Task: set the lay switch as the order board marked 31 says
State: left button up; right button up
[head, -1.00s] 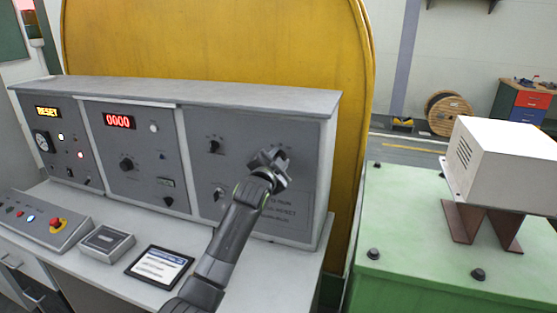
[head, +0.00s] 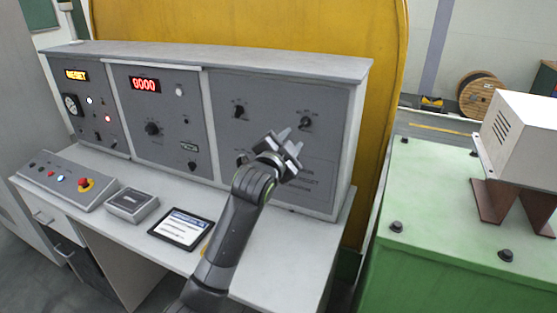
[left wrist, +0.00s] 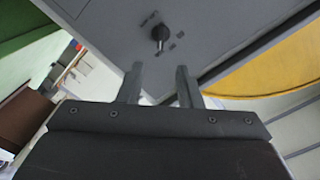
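My left gripper (head: 287,140) is open and empty in front of the right panel of the grey console. A black rotary switch (head: 306,123) sits on that panel, just right of and above the fingertips. It also shows in the left wrist view (left wrist: 160,33), beyond the two open fingers (left wrist: 158,72) and apart from them. Another black switch (head: 239,111) is at the panel's upper left, and a third (head: 243,159) is partly behind my gripper. The switch labels are too small to read. No board marked 31 can be made out. My right gripper is not in view.
A tablet (head: 181,228) and a small grey box (head: 132,204) lie on the console's desk. A button box with a red emergency stop (head: 85,184) is at the left. A green machine base (head: 440,215) stands to the right. The desk's right part is clear.

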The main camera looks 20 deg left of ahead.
pick_arm(q)
jog(key=s+b, duration=0.1)
jog(key=s, duration=0.6)
jog(key=shift+a, duration=0.1)
jog(key=s+a+f+n+g+y, duration=0.1)
jog(key=s+a+f+n+g, duration=0.25)
jog(key=s+f, duration=0.6)
jog(key=s+a+f+n+g+y, duration=0.15)
jog(key=s+f+g, duration=0.35)
jog(key=f, duration=0.8)
jog(key=s+a+f+n+g, duration=0.15)
jog(key=s+f, duration=0.25)
jog(key=s, duration=0.4)
jog(key=s+f+n+g, duration=0.2)
jog(key=s+f, duration=0.1)
jog(key=s, duration=0.5)
jog(key=s+a+f+n+g, duration=0.15)
jog(key=s+f, duration=0.25)
jog(key=s, duration=0.4)
notch_tip(320, 180, down, 24)
jog(key=a+f+g, duration=0.1)
jog(key=g, duration=0.1)
jog(key=s+d+f+g, duration=0.1)
jog(key=s+f, duration=1.3)
jog(key=s, duration=0.1)
jog(key=shift+f+h, duration=0.2)
jog(key=shift+h, duration=0.25)
